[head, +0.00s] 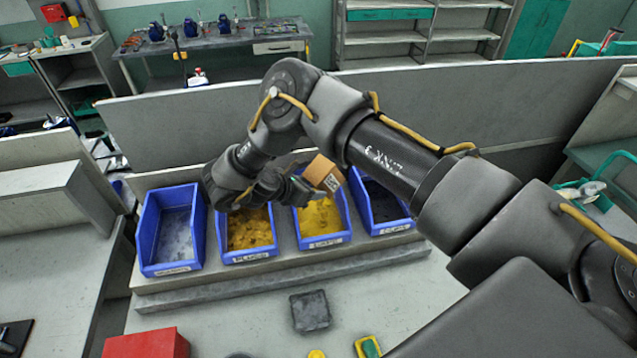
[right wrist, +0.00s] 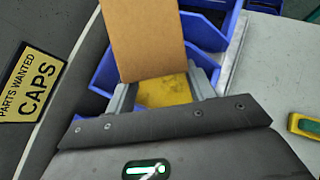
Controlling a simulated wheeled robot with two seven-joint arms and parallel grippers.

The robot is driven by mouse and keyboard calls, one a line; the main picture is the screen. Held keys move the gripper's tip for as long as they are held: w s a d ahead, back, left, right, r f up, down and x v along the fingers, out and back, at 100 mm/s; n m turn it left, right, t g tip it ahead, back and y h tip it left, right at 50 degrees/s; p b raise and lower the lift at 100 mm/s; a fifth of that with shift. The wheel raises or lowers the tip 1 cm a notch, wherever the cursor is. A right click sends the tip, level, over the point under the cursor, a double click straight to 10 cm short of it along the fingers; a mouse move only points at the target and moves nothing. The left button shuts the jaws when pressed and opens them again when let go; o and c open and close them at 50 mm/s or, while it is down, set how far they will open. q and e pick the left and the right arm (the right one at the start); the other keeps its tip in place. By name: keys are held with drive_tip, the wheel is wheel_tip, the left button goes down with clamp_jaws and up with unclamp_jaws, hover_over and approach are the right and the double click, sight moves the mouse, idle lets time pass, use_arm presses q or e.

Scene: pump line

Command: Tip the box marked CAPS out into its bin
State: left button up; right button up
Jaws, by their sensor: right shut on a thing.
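My right gripper (head: 298,190) is shut on a small brown cardboard box (head: 322,173) above the row of blue bins. The box is tilted and shows a white label with dark print, too small to read. In the right wrist view the box (right wrist: 145,40) stands between the two grey fingers and shows a plain brown face. The third bin (head: 325,241) from the left, with yellow contents, lies just below the box; its label is too blurred to read surely. A yellow sign reading PARTS WANTED CAPS (right wrist: 31,84) shows in the right wrist view. My left gripper is out of view.
The first bin (head: 147,245) looks empty. The second bin (head: 250,256) holds yellow-brown parts, and the fourth bin (head: 391,228) looks dark inside. In front lie a dark square pad (head: 310,311), a red box (head: 147,344) and a yellow-green item (head: 368,347). A grey partition (head: 200,124) stands behind.

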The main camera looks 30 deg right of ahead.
sight(314, 174)
drive_tip(key=shift+r, duration=0.1)
idle(0.5)
drive_tip(key=shift+r, duration=2.45)
